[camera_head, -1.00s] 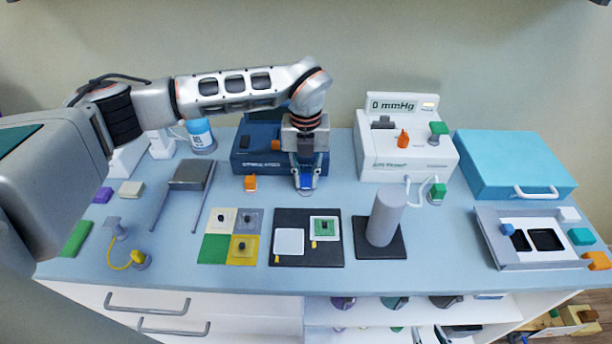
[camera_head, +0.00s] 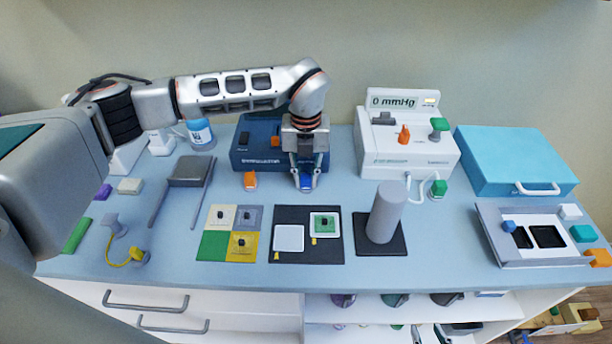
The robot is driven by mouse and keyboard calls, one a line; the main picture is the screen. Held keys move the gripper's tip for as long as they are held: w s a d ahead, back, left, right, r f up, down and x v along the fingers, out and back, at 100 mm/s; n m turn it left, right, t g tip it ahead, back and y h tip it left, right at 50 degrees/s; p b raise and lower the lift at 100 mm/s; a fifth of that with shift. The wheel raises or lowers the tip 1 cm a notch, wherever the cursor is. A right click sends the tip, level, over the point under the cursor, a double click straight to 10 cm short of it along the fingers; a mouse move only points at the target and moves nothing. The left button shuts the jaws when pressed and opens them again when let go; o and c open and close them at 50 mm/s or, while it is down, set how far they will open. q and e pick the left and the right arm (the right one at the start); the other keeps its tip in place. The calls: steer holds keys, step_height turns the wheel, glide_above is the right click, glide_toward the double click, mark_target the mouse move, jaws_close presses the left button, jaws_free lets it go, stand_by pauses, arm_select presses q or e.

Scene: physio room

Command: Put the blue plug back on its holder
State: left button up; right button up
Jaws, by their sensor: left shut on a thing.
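The blue plug (camera_head: 306,183) is a small blue block low at the front of the dark blue device (camera_head: 240,158). My left gripper (camera_head: 305,186) points straight down in front of that device, with its fingers on either side of the plug, and is shut on it. The fingers hide part of the plug, and I cannot tell whether it touches the table. An orange plug (camera_head: 250,181) stands to its left, at the device's front. I cannot tell which part is the blue plug's holder. My right gripper is not in view.
A white pressure device (camera_head: 440,160) stands to the right, with a green plug (camera_head: 438,189) on a cable. A grey cylinder (camera_head: 385,213) stands on a black pad. A black board (camera_head: 308,258) lies in front of the gripper. A turquoise case (camera_head: 500,160) is at the right.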

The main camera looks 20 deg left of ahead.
arm_select(q)
steer(key=o, duration=0.9)
steer(key=o, duration=0.5)
steer(key=shift+r, duration=0.15)
steer(key=shift+r+p, duration=1.45)
steer(key=shift+r, duration=0.7)
steer(key=shift+r+p, duration=0.3)
steer(key=shift+r, duration=0.95)
